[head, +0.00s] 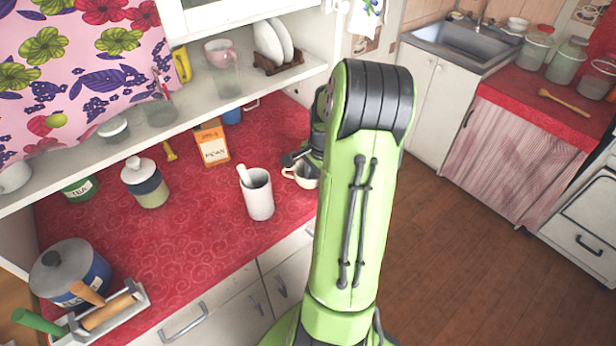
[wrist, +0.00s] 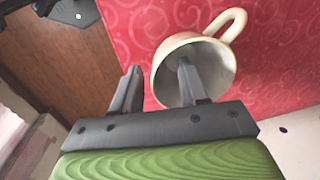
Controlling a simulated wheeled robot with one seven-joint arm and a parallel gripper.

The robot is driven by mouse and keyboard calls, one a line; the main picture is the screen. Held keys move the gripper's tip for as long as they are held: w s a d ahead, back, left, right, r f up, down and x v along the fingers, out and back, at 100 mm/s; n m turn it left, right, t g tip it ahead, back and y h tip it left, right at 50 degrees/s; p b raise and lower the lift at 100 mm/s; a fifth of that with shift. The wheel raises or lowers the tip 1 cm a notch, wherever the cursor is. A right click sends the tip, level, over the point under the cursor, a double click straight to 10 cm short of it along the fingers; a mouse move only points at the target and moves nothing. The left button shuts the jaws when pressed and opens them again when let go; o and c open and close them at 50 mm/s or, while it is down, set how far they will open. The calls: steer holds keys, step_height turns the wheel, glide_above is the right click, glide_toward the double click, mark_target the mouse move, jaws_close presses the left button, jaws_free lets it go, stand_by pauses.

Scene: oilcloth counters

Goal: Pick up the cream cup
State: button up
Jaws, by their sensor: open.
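The cream cup (head: 308,178) stands on the red oilcloth counter (head: 219,246) near its right end, partly hidden behind my green arm in the head view. In the wrist view the cup (wrist: 226,66) shows its open mouth and its handle at the upper right. My gripper (wrist: 158,68) is open around the cup's near rim. One finger reaches into the mouth and the other is outside, to the left of the wall. I cannot tell whether either finger touches it. In the head view only a dark part of the gripper shows beside the cup.
A white tall holder (head: 259,199) with a utensil stands just left of the cup. An orange-and-white carton (head: 213,146) and a lidded jar (head: 147,184) stand further left. A shelf (head: 190,100) with dishes overhangs the counter. The wooden floor (head: 440,240) to the right is clear.

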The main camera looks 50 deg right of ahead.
jaws_close()
steer(key=shift+a, duration=0.1)
stand_by(0.4)
step_height(320, 180, up, 10)
steer(key=shift+r+p, duration=0.1)
steer(key=shift+p, duration=0.85)
